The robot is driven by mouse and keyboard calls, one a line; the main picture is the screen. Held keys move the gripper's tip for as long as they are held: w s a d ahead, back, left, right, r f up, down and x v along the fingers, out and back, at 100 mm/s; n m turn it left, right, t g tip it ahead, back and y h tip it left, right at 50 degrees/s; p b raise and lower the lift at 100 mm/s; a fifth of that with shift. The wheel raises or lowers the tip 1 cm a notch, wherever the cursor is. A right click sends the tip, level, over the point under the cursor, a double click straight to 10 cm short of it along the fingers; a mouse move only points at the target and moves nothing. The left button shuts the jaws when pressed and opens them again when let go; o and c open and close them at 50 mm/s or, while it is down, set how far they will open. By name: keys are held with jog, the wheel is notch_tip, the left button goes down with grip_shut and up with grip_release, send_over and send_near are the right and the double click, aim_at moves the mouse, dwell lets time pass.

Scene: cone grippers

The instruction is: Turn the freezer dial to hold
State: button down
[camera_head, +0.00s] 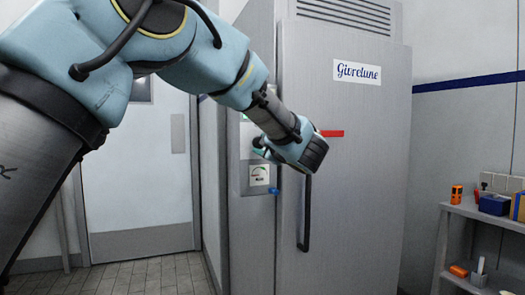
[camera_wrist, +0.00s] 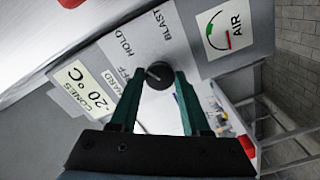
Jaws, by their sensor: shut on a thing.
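The freezer dial (camera_wrist: 158,76) is a round dark knob on the pale label plate (camera_wrist: 178,57) in the wrist view. My gripper (camera_wrist: 157,80) has its two dark green fingers on either side of the knob and is shut on it. The printed words HOLD (camera_wrist: 124,42) and BLAST (camera_wrist: 150,27) lie above the knob, with OFF beside its left edge. A light mark shows on the knob, but I cannot tell surely which word it points to. In the head view my wrist reaches the control panel (camera_head: 258,188) left of the freezer door (camera_head: 355,190) and hides the dial.
A red piece (camera_head: 332,133) and a long dark handle (camera_head: 306,213) are on the freezer door. A shelf (camera_head: 485,213) with boxes stands at right. The tiled floor (camera_head: 140,276) at left is clear.

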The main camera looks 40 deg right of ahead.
dwell(0.4)
jog(key=shift+c, duration=1.8)
grip_release()
jog(key=shift+s, duration=0.1)
jog(key=b+v, duration=0.2)
jog(key=v, duration=0.8)
jog(key=shift+s+a, duration=0.15)
jog(key=shift+s, duration=0.15)
